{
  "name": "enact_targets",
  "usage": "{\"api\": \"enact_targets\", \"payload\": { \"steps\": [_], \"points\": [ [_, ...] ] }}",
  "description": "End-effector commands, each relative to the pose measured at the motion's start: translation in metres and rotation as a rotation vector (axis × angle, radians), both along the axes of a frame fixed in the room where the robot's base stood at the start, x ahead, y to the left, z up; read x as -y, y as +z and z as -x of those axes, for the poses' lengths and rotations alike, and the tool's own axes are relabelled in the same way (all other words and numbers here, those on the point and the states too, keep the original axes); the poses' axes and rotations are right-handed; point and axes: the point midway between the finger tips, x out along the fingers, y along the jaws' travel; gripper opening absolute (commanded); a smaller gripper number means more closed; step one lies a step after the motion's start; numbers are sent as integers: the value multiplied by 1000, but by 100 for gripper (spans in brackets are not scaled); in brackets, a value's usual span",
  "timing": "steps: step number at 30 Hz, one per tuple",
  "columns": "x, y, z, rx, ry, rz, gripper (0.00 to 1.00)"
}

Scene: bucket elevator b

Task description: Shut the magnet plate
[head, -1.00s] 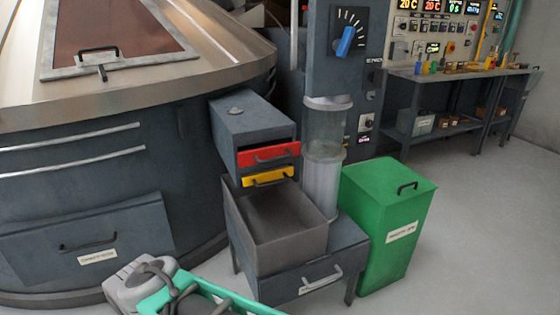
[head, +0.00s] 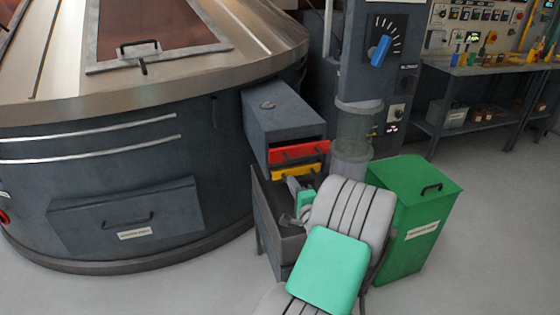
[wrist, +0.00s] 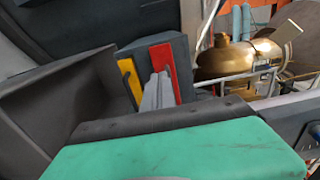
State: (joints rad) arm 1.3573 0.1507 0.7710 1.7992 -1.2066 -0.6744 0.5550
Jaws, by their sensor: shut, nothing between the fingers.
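No readable label shows which is the magnet plate. The red plate's front stands in a dark gap under the box's top edge. My gripper (head: 296,190) is shut and empty, just in front of and below the yellow plate. In the wrist view my fingers (wrist: 158,92) overlap the red plate (wrist: 164,66), with the yellow plate (wrist: 130,80) at their left. Contact cannot be told.
An open grey bin (head: 275,215) stands below the plates, partly hidden by my arm. A green bin (head: 412,220) stands close on the right. The drum (head: 100,150) fills the left. A clear tube (head: 355,128) rises behind. Floor at lower left is free.

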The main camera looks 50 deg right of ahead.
Motion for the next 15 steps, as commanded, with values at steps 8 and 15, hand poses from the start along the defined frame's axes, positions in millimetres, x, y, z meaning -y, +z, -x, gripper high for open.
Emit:
{"api": "enact_targets", "payload": {
  "steps": [8, 15],
  "points": [
    [29, 1, -54, -3, 7, 5, 0],
    [53, 1, -94, -2, 6, 6, 0]
  ]
}}
